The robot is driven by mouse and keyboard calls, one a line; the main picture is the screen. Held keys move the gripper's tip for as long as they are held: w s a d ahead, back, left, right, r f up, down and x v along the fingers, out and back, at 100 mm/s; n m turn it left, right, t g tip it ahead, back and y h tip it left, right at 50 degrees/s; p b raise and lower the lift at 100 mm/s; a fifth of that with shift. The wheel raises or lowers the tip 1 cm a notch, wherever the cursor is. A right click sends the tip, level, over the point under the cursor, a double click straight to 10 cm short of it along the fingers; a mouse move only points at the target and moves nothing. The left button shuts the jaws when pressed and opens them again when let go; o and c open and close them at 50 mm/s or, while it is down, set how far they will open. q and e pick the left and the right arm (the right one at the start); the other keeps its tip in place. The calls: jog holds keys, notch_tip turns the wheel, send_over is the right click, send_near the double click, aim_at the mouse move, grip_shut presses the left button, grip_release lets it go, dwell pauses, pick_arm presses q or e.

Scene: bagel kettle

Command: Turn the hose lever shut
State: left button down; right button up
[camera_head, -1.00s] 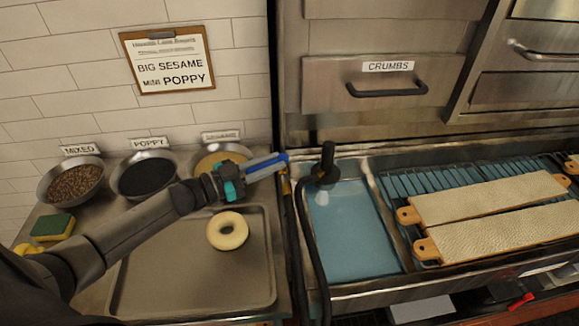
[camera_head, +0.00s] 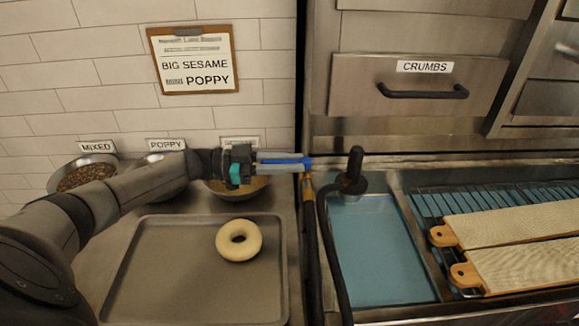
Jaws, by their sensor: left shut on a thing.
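The blue hose lever (camera_head: 307,163) sits at the top of a brass valve fitting (camera_head: 307,183), at the left edge of the water basin. My left gripper (camera_head: 296,162) reaches in from the left, with its grey fingers about level. It is shut on the blue lever, which shows between and just past the fingertips. A black hose (camera_head: 329,255) hangs by the valve, and its dark nozzle (camera_head: 352,175) stands upright at the basin's back left corner. My right gripper is not in view.
A grey tray (camera_head: 150,290) with a plain bagel (camera_head: 222,240) lies below my left arm. Bowls of toppings stand behind the arm, partly hidden. The water basin (camera_head: 378,250) is right of the hose, then a rack with boards (camera_head: 500,228).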

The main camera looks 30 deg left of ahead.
pick_arm(q)
jog(key=shift+r, duration=0.1)
jog(key=c, duration=0.8)
grip_release()
jog(key=b+v, duration=0.1)
jog(key=v, duration=1.4)
jog(key=shift+s, duration=0.1)
